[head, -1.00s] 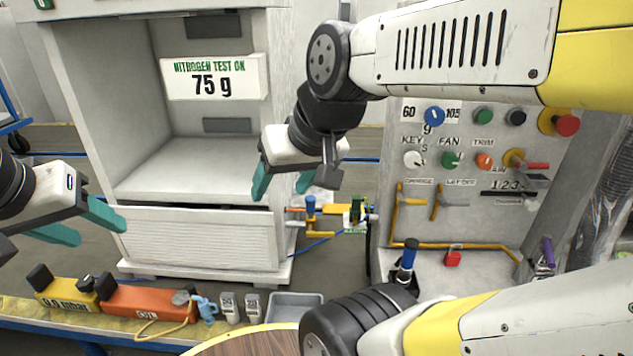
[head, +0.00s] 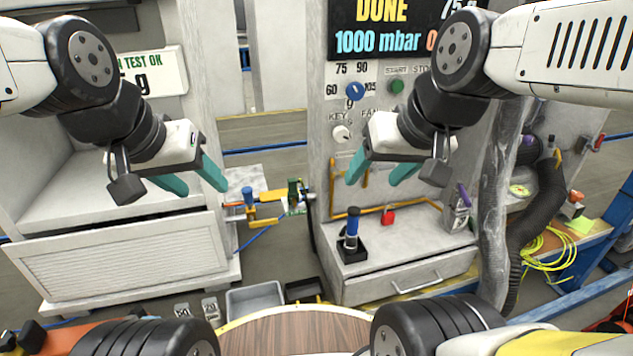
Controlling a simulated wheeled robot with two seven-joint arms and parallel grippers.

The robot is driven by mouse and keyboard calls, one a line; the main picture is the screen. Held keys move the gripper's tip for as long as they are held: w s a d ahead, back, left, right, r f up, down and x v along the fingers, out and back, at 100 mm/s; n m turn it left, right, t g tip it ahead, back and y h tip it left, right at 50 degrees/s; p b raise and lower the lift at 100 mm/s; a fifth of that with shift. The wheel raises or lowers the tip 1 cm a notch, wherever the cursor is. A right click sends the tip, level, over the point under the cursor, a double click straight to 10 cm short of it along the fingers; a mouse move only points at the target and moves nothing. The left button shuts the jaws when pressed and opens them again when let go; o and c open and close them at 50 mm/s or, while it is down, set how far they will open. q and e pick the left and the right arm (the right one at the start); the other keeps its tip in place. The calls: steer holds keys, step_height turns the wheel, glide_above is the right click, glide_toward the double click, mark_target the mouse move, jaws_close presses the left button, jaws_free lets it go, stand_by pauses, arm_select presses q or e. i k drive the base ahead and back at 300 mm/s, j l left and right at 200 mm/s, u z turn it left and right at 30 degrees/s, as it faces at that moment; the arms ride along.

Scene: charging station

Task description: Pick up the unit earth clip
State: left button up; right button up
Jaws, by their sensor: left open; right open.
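A small green and yellow clip-like piece (head: 293,196) sits between the white cabinet and the control station in the head view. It looks like the earth clip, but it is too small to be sure. A yellow clamp with a blue knob (head: 248,197) is beside it, to the left. My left gripper (head: 204,188) is open and empty, left of the clamp, in front of the cabinet. My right gripper (head: 374,182) is open and empty in front of the station panel, to the right of the clip. Neither gripper appears to touch anything.
The white cabinet (head: 130,265) stands at left. A blue-handled tool (head: 351,228) stands in a black base on the station's ledge, near a red padlock (head: 388,215). A grey tray (head: 254,298) and round wooden top (head: 290,332) are in front. Hoses (head: 540,225) hang at right.

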mark_target(293, 192)
steer(key=i+l, duration=0.1)
steer(key=l, duration=0.4)
steer(key=l+z, duration=0.1)
steer(key=l, duration=0.35)
steer(key=i+l, duration=0.15)
steer(key=l, duration=0.35)
